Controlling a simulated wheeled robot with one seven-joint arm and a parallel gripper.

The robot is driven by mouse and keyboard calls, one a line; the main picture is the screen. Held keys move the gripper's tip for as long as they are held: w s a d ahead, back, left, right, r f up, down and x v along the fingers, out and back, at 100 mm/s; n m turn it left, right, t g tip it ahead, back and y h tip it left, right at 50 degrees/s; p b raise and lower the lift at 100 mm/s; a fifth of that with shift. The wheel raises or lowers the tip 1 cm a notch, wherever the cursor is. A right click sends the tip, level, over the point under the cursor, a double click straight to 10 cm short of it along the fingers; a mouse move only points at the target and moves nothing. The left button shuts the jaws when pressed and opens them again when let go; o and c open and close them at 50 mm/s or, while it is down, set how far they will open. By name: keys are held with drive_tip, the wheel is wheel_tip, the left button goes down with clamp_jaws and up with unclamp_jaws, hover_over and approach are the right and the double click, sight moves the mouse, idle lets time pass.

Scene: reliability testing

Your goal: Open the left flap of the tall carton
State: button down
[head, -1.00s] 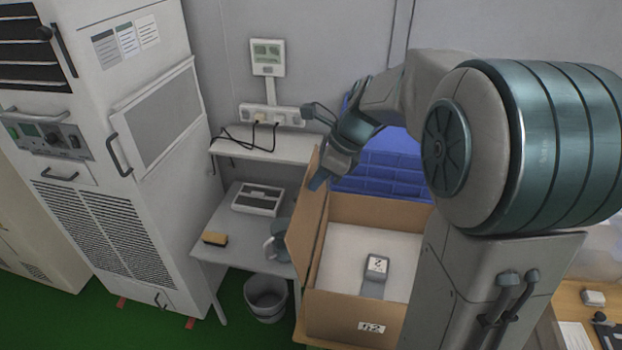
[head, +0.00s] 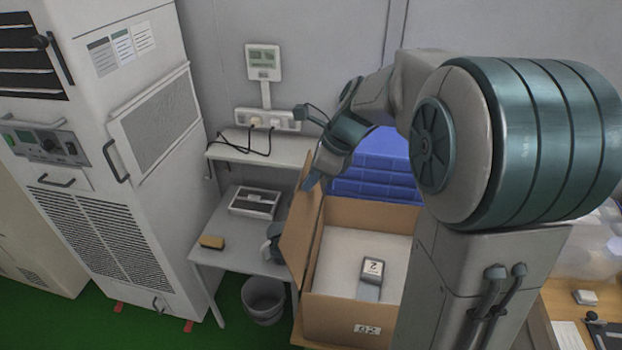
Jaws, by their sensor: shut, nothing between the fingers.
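The tall carton (head: 342,313) stands open at lower centre, with a pale surface inside. Its left flap (head: 298,231) stands up from the left wall and leans outward to the left. My gripper (head: 309,184) is shut and empty at the flap's upper part, on the side toward the carton's opening. It overlaps the flap in the picture; I cannot tell whether they touch. A grey device with a white label (head: 371,278) sits inside the carton. My arm hides the carton's right side.
Blue bins (head: 375,172) are stacked behind the carton. A small grey table (head: 225,258) with a mug (head: 272,243) stands left of the flap, under a wall shelf (head: 262,147). A waste bin (head: 264,300) is on the floor. A tall cabinet (head: 115,190) stands farther left.

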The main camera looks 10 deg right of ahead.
drive_tip(key=a+v, duration=0.1)
drive_tip(key=v, duration=1.1)
drive_tip(key=s+f+n+t+h+b, duration=0.1)
drive_tip(key=s+f+n+h, duration=0.1)
drive_tip(key=s+f+n, duration=0.4)
drive_tip(key=s+f+n+t+h+b, duration=0.1)
drive_tip(key=s+f+n+h, duration=0.1)
drive_tip(key=s+f+n, duration=0.5)
drive_tip(key=shift+s+n+h+b, duration=0.4)
drive_tip(key=shift+s+n, duration=2.35)
drive_tip(key=shift+n, duration=1.85)
